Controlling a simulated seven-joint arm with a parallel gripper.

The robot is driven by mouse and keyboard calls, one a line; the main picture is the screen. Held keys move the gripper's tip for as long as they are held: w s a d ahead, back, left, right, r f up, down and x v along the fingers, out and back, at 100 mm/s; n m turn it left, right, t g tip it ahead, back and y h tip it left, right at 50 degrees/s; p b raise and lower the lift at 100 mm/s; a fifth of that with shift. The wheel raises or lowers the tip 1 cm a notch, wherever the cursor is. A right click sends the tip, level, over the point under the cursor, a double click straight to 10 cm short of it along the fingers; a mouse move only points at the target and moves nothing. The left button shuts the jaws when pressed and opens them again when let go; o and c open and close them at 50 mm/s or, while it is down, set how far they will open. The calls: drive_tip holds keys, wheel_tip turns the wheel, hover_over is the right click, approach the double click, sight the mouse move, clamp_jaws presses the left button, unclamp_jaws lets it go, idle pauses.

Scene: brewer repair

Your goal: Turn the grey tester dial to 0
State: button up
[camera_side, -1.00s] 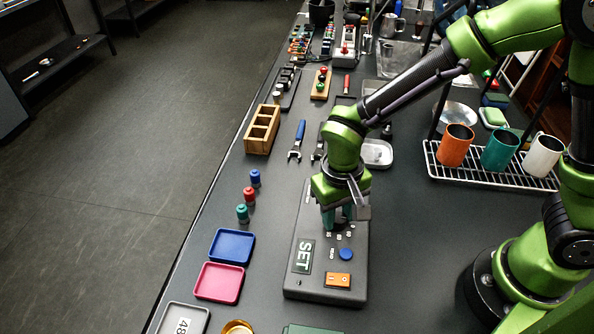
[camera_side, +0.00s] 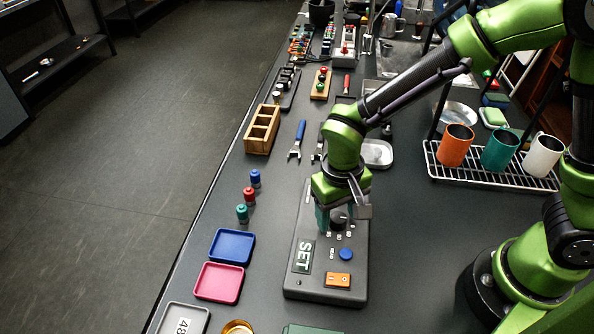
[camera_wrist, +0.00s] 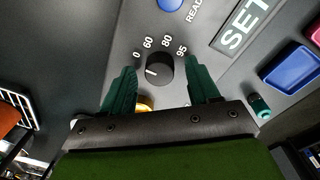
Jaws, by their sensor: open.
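The grey tester (camera_side: 312,262) lies on the bench with a SET display (camera_side: 304,256). Its dark round dial (camera_wrist: 160,68) is ringed by the marks 0, 60, 80 and 95 in the wrist view. The dial's short white line points left, near the 0 side and a little below that numeral; exact alignment is hard to tell. The dial also shows in the side view (camera_side: 338,221). My gripper (camera_wrist: 160,66) is open, with its teal fingers on either side of the dial and visible gaps between. My gripper is above the tester's far end in the side view (camera_side: 333,216).
A blue button (camera_side: 346,255) and an orange switch (camera_side: 338,281) sit on the tester. Blue (camera_side: 232,246) and pink (camera_side: 219,282) trays and several small capped pieces stand left. A rack (camera_side: 490,167) with mugs stands right.

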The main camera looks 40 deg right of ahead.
sight(334, 218)
wheel_tip(334, 218, up, 17)
drive_tip(key=shift+a+f, duration=0.15)
drive_tip(key=shift+a, duration=0.25)
drive_tip(key=s+d+r+m+t+y, duration=0.1)
drive_tip(key=s+d+t, duration=0.2)
drive_tip(key=d, duration=0.4)
drive_tip(key=s+d+r+m+t+y, duration=0.1)
drive_tip(key=s+d+r+t, duration=0.1)
drive_tip(key=d, duration=0.6)
drive_tip(key=shift+s+t+y, duration=0.3)
drive_tip(key=shift+s+t, duration=0.55)
drive_tip(key=shift+t, duration=0.35)
